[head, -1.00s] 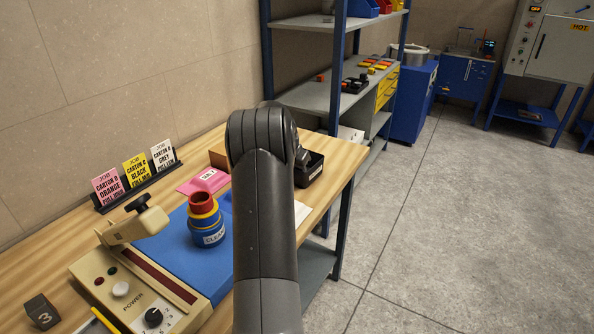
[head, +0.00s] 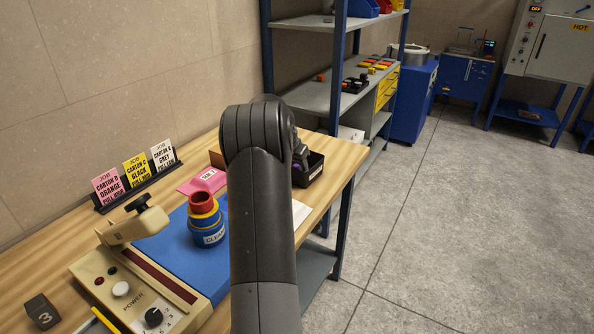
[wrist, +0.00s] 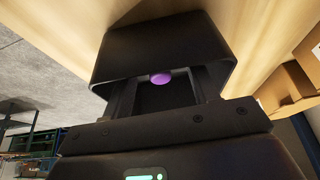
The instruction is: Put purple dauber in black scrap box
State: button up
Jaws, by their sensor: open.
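The black scrap box (head: 314,173) stands on the wooden bench, partly hidden behind my arm in the head view. In the wrist view the box (wrist: 150,45) fills the upper middle, in front of my gripper. My gripper (wrist: 164,92) is open, with its fingers at the box opening. The purple dauber (wrist: 160,78) shows as a small round purple end between the fingers; the rest of it is dark or hidden. A bit of purple (head: 296,167) also shows at the box's left edge in the head view. I cannot tell whether the dauber touches the box floor.
A blue jar (head: 207,232) with a red and yellow top stands on a blue mat (head: 170,250) left of my arm. A pink pad (head: 203,182) and a card rack (head: 138,180) are behind it. A grey shelf unit (head: 310,97) stands beyond the bench.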

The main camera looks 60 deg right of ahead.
jog(key=v, duration=0.9)
